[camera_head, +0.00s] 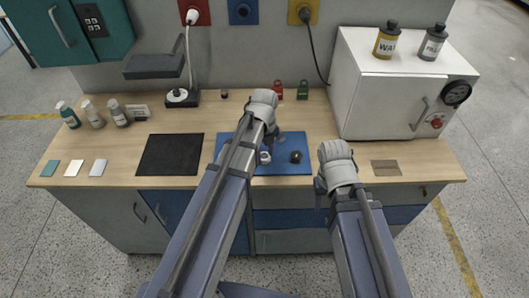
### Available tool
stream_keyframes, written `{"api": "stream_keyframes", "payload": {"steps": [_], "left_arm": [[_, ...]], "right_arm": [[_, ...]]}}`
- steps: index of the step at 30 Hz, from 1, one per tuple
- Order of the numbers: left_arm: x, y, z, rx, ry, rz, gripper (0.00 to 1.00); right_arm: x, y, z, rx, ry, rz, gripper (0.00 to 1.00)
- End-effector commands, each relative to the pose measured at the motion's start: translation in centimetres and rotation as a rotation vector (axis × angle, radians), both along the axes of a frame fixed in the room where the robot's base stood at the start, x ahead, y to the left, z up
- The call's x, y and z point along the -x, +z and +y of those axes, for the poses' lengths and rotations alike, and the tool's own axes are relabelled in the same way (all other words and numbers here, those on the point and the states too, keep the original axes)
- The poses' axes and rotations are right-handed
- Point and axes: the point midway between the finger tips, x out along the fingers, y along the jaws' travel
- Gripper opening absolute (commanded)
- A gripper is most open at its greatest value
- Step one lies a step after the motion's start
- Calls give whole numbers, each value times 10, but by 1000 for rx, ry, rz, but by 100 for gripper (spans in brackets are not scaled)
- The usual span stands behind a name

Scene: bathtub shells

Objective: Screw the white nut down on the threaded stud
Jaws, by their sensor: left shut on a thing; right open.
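The white nut (265,157) shows as a small pale ring over the blue mat (297,140), right beside my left forearm. My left gripper (269,148) points down over the mat and is shut on what looks like the white nut; its fingers are mostly hidden by my own arm. I cannot make out the threaded stud or whether the nut touches it. A small dark round piece (296,157) sits on the mat to the right of the nut. My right gripper (320,192) is open and empty near the counter's front edge, right of the mat.
A black square mat (171,154) lies to the left. Bottles (94,115) and sample tiles (74,168) are further left. A white cabinet (385,85) stands at the right. Red (277,91) and green (303,90) padlock-like items stand behind. A brown plate (386,168) lies right.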

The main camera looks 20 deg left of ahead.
Motion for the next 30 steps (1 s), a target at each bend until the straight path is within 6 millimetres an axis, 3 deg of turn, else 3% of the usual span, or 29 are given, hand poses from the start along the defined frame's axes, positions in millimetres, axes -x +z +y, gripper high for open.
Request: {"api": "stream_keyframes", "payload": {"steps": [4, 5, 14, 19, 22, 30], "left_arm": [[0, 0, 0, -1, 2, -1, 0], [0, 0, 0, -1, 2, -1, 46], [0, 0, 0, 0, 3, 0, 79], [0, 0, 0, 0, 4, 0, 79], [0, 0, 0, 0, 4, 0, 69], [0, 0, 0, 0, 25, 0, 69]], "right_arm": [[0, 0, 0, 0, 0, 0, 50], [0, 0, 0, 0, 0, 0, 50], [0, 0, 0, 0, 0, 0, 50], [0, 0, 0, 0, 0, 0, 50], [0, 0, 0, 0, 0, 0, 50], [0, 0, 0, 0, 0, 0, 50]]}}
